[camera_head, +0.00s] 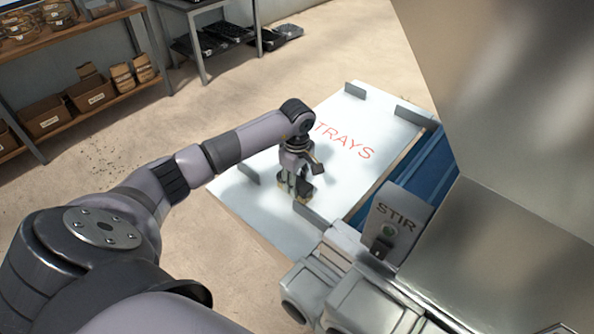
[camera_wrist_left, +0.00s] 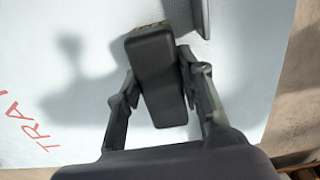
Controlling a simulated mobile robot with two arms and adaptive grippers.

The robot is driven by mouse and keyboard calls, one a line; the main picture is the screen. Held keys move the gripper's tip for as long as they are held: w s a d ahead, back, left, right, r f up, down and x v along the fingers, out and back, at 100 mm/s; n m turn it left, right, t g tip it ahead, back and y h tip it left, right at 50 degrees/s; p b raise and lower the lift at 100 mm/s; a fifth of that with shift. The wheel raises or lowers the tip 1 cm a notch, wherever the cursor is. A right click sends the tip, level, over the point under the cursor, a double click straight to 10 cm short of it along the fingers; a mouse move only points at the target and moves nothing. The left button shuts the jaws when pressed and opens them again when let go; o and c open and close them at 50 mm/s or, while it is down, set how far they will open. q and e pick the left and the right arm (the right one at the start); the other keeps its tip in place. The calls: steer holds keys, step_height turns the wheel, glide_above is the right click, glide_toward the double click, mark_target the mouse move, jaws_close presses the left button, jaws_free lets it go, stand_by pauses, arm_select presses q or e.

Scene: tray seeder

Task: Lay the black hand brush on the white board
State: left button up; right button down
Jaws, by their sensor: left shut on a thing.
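The white board (camera_head: 340,110) carries the red word TRAYS and low grey brackets; it also fills much of the left wrist view (camera_wrist_left: 60,135). My left gripper (camera_head: 298,192) is over the near part of the board. In the left wrist view its two fingers (camera_wrist_left: 160,92) are shut on the black hand brush (camera_wrist_left: 157,80). A little of the tan bristle shows at the brush's far end. In the head view the brush (camera_head: 283,184) is partly hidden by the fingers. I cannot tell whether it touches the board. My right gripper is not in view.
A grey bracket (camera_head: 312,217) stands close to the brush, and another (camera_head: 249,173) is to its left. A blue bin (camera_head: 425,165) and a STIR button panel (camera_head: 395,222) are at the right. The board's middle is clear.

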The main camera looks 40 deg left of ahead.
arm_select(q)
steer(key=shift+f, duration=0.1)
steer(key=o, duration=1.1)
steer(key=shift+r, duration=0.6)
step_height(320, 180, up, 11)
steer(key=b, duration=0.2)
steer(key=shift+b, duration=0.35)
steer(key=shift+r, duration=0.1)
